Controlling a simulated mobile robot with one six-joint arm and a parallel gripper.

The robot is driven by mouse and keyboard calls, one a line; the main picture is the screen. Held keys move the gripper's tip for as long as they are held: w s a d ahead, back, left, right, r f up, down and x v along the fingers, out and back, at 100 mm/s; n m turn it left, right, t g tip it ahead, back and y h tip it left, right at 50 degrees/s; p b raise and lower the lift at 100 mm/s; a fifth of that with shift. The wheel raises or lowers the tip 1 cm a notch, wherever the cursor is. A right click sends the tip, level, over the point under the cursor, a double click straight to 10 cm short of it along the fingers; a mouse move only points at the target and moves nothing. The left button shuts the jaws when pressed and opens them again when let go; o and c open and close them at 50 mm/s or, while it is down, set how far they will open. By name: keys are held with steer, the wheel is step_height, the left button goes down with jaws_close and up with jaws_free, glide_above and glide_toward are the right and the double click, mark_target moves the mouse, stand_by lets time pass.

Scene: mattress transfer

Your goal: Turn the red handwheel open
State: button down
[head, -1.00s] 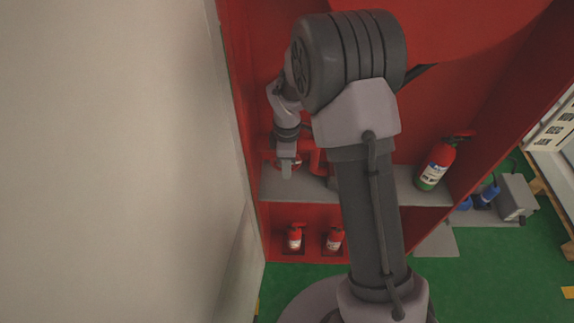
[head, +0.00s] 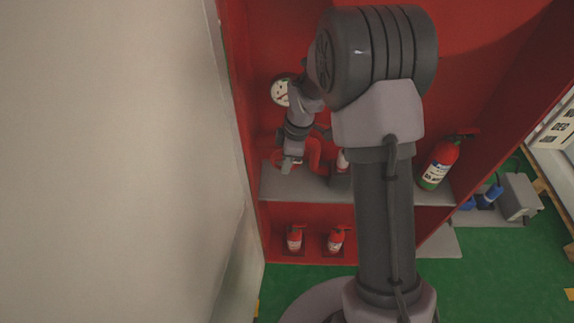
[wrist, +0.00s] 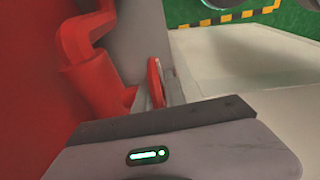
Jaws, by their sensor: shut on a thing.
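The red handwheel (head: 279,160) is at the left end of the grey shelf in the red cabinet, mostly behind my gripper. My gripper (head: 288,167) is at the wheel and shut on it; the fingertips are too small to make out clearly. In the wrist view a thin red rim, seen edge-on (wrist: 155,82), stands just past the housing of my gripper. The fingers are hidden there. A red pipe (head: 314,154) bends beside the wheel on its right.
A white-faced gauge (head: 280,92) is on the cabinet's back wall above my wrist. A fire extinguisher (head: 438,163) stands at the shelf's right end. Two small extinguishers (head: 294,238) are below. A pale wall (head: 120,160) closes off the left.

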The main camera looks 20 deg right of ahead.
steer(key=f+y+b, duration=0.1)
steer(key=b, duration=0.2)
steer(key=shift+t+y, duration=0.3)
steer(key=y+b, duration=0.2)
steer(key=b, duration=0.3)
steer(key=shift+a+t, duration=0.1)
steer(key=shift+t, duration=0.3)
steer(key=y+b, duration=0.1)
steer(key=b, duration=0.2)
steer(key=shift+r+y+b, duration=0.25)
steer(key=shift+y+b, duration=0.15)
steer(key=shift+a+r+t+y+b, duration=0.15)
steer(key=shift+t+y+b, duration=0.3)
steer(key=shift+b, duration=0.4)
steer(key=shift+r+y, duration=0.15)
steer(key=shift+y, duration=0.1)
steer(key=c, duration=1.4)
jaws_free()
steer(key=shift+r, duration=0.1)
